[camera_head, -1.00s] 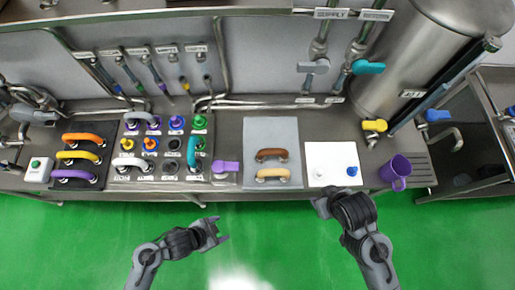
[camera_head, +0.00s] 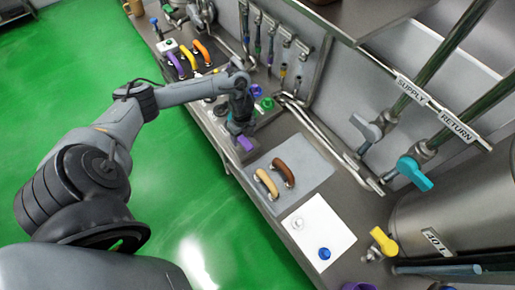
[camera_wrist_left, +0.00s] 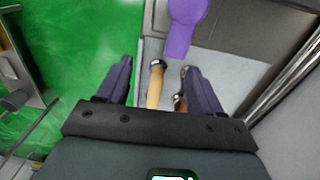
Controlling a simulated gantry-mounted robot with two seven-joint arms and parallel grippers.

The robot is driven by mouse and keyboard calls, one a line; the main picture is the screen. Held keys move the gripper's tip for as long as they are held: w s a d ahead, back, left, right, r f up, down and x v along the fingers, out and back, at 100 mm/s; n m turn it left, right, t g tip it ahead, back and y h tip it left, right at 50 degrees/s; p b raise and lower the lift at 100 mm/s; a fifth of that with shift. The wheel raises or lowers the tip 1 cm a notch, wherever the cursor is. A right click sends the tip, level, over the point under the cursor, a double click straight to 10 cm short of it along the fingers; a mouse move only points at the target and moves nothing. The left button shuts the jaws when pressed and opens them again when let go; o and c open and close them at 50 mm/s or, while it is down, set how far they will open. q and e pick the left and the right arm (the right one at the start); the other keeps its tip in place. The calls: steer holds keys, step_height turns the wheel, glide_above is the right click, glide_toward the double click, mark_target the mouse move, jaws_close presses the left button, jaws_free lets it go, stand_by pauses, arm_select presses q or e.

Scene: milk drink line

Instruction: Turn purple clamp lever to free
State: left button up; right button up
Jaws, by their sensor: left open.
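The purple clamp lever (camera_head: 245,143) sits near the front edge of the steel bench, beside the panel of coloured fittings. In the left wrist view the purple lever (camera_wrist_left: 182,35) shows beyond the fingertips, at upper middle, its broad end partly cut off by the frame's top. My left gripper (camera_head: 239,128) is over the bench close to the lever, and partly hides the fittings behind it. In the left wrist view the left gripper (camera_wrist_left: 161,72) is open with nothing held; the lever is ahead of the fingers, not visibly between them. My right gripper is out of view.
A grey mat (camera_head: 308,168) holds a tan handle (camera_head: 266,184) and a brown handle (camera_head: 284,172). A white sheet (camera_head: 318,230) carries a blue knob (camera_head: 324,254). Purple, yellow and orange handles stand at the far end. Pipes with a teal lever (camera_head: 414,173) rise behind. Green floor is clear in front.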

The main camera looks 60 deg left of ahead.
mark_target(248, 145)
arm_select(q)
steer(key=shift+t, duration=0.3)
steer(key=f, duration=0.3)
steer(key=w+f, duration=0.1)
steer(key=f, duration=0.2)
steer(key=w+f, duration=0.1)
steer(key=f, duration=0.2)
steer(key=shift+w+a, duration=0.15)
steer(key=shift+a, duration=0.15)
jaws_close()
